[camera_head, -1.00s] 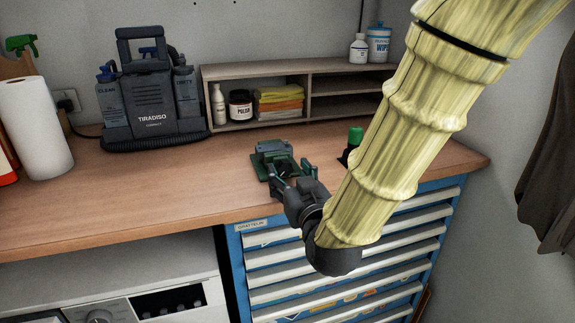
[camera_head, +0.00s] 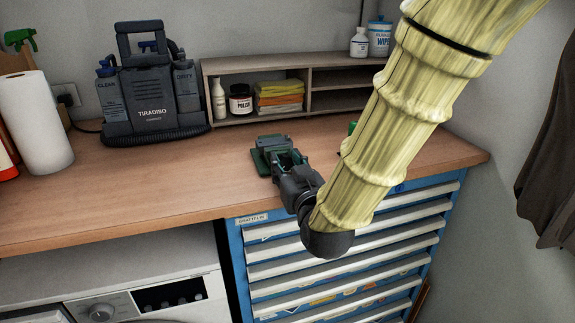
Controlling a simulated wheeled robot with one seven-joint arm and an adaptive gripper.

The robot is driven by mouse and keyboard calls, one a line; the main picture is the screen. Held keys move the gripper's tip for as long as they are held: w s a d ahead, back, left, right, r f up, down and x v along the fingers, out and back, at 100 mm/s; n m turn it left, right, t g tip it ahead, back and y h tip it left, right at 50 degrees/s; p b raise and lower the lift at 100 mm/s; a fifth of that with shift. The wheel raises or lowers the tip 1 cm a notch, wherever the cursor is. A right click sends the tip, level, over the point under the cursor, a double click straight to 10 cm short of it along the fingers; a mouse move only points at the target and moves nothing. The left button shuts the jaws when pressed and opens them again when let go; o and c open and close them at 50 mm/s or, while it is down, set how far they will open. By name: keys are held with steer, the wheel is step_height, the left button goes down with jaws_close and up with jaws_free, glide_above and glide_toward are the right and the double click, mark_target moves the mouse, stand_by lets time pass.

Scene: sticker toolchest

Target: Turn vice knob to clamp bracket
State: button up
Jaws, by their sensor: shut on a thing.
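The green vice (camera_head: 262,157) stands on the wooden worktop, near its front edge above the blue drawer chest. A grey piece (camera_head: 272,141) shows at the top of the vice; I cannot tell for sure whether it is the bracket or a jaw. My gripper (camera_head: 286,163) reaches the vice's front right side from the front, with its fingers shut at the place of the knob. The knob itself is hidden by the fingers, and the right part of the vice is covered by my gripper.
A green-topped item (camera_head: 352,127) stands right of the vice, mostly hidden behind my arm. A wooden shelf (camera_head: 330,105) with bottles and folded cloths is behind. A dark cleaning machine (camera_head: 152,100) stands back left.

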steer(key=shift+d+m+b, duration=0.1)
steer(key=shift+m+b, duration=0.55)
steer(key=shift+m, duration=0.85)
steer(key=o, duration=1)
steer(key=shift+o, duration=0.2)
step_height(320, 180, up, 10)
steer(key=shift+f, duration=0.1)
